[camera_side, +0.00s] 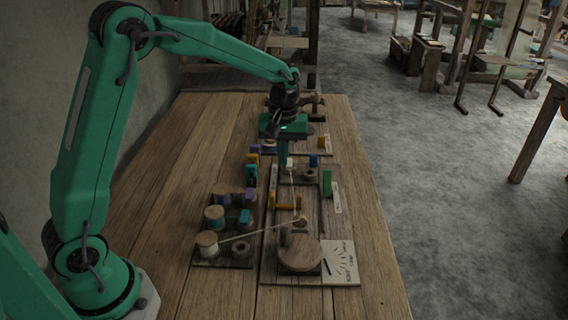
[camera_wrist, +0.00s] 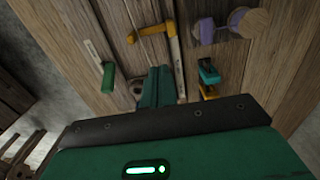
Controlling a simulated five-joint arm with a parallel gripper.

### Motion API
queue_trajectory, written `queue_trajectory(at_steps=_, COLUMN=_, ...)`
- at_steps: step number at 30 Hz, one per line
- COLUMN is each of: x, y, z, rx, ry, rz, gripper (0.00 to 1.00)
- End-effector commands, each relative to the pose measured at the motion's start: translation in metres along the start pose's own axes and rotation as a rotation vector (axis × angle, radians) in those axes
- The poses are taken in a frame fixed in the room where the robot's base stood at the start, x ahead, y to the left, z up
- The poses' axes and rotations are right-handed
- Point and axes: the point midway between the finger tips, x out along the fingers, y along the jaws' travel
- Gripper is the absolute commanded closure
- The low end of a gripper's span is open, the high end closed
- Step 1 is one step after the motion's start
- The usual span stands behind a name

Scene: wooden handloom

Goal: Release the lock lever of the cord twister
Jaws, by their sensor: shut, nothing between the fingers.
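The cord twister is a long wooden board (camera_side: 312,215) on the table, with a round wooden disc at its near end. A green upright lever (camera_side: 327,183) with a pale label strip is at its right edge; in the wrist view this lever (camera_wrist: 108,77) is left of my fingers. I cannot read which one is the lock lever. My gripper (camera_side: 283,162) is shut and empty above the far part of the board. Its fingers (camera_wrist: 160,84) touch neither piece visibly.
A tray with several thread spools (camera_side: 214,216) stands left of the board, with a pale cord running from it to the board. Small teal and yellow pieces (camera_wrist: 208,75) sit beside my fingers. A pale dial plate (camera_side: 341,262) is at the near right. The table's right side is clear.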

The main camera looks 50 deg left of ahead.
Motion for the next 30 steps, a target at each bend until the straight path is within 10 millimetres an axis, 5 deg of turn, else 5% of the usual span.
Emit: queue_trajectory(at_steps=30, x=-0.018, y=0.094, z=-0.097, rx=0.0, ry=-0.022, rz=-0.021, gripper=1.0)
